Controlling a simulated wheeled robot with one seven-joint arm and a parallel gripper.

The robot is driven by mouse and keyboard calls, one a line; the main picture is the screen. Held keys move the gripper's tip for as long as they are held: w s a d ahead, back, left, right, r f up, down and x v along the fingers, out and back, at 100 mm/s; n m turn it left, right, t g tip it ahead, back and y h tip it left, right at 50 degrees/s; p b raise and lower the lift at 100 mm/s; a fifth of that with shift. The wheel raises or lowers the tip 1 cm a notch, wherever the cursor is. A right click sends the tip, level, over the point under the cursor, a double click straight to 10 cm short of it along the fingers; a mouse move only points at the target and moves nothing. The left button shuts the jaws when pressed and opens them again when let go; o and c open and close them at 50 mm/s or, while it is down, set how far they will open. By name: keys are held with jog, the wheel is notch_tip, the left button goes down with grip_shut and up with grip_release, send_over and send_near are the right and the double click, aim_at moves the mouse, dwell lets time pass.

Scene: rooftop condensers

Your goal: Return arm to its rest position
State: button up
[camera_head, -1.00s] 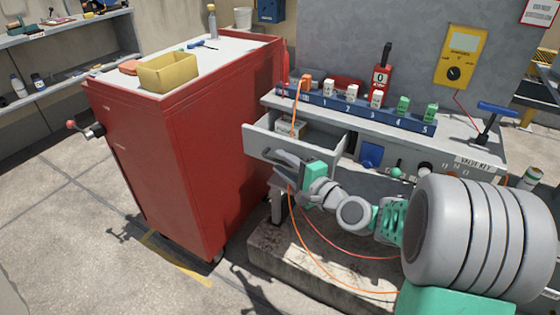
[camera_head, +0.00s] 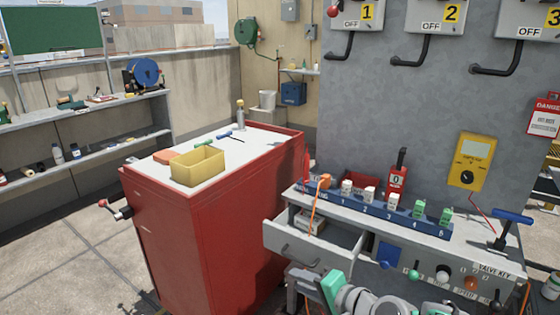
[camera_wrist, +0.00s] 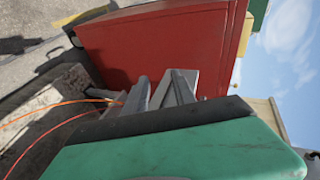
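My gripper shows at the bottom of the head view, with a green hand and grey fingers (camera_head: 302,280) just below the front of an open drawer (camera_head: 297,253). In the wrist view the two grey fingers (camera_wrist: 163,82) stand apart with a narrow gap and nothing seen between them. The red cabinet (camera_wrist: 165,45) fills the background beyond them. Most of my arm is cut off by the lower edge of the head view. Whether the fingers touch the drawer cannot be told.
The red cabinet (camera_head: 215,235) stands left of the grey bench (camera_head: 430,245), with a yellow bin (camera_head: 197,168) on top. Orange and red cables (camera_wrist: 50,125) hang near my gripper.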

jog(key=s+d+r+n+g+h+p, duration=0.3)
jog(key=s+r+n+h+p, duration=0.1)
jog(key=s+r+p, duration=0.3)
jog(key=s+d+r+n+g+h+p, duration=0.4)
jog(key=s+r+p, duration=0.3)
jog(key=r+p, duration=0.5)
notch_tip(320, 180, up, 3)
jog(key=shift+s+d+n+h+p, duration=0.2)
jog(key=shift+d+n+h+p, duration=0.1)
jog(key=shift+n+h, duration=0.1)
